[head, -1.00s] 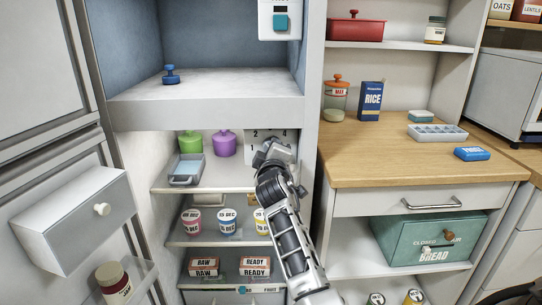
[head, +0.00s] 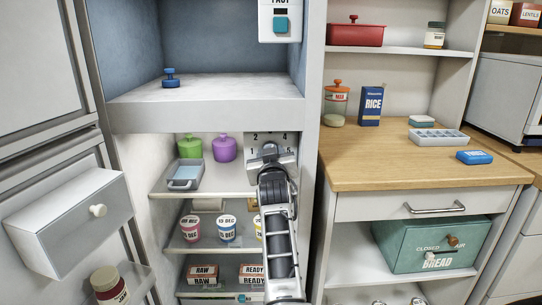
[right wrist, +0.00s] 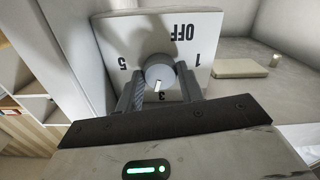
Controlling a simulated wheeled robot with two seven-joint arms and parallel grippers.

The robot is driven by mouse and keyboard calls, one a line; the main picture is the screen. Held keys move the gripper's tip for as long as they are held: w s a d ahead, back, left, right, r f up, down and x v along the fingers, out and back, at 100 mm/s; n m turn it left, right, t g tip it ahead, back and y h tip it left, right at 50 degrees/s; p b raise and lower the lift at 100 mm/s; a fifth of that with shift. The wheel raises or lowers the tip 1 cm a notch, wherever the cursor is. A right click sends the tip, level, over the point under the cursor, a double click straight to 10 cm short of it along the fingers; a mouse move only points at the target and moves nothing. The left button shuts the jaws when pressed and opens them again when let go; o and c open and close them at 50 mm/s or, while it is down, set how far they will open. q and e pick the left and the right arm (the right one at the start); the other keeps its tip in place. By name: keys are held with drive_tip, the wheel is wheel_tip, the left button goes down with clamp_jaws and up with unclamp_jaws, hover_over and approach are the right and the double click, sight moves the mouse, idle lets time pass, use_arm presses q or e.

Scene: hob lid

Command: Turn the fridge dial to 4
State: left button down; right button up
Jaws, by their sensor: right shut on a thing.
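The fridge dial (right wrist: 158,72) is a round grey knob on a white panel (right wrist: 110,35) marked OFF, 1, 3 and 5 in the right wrist view. Its white pointer mark is toward the 3. The 2 and 4 are hidden there by my fingers. My left gripper is not in view.
The panel is inside the open fridge, beneath a thick ledge (head: 205,115). Pots and boxes stand lower. A wooden counter (head: 385,165) lies to the right.

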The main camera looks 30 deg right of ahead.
use_arm(q)
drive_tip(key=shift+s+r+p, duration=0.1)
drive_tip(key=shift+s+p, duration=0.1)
drive_tip(key=shift+p, duration=0.55)
use_arm(e)
drive_tip(key=m, duration=0.6)
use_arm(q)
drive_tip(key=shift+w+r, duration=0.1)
use_arm(e)
drive_tip(key=shift+m, duration=0.4)
drive_tip(key=o, duration=1)
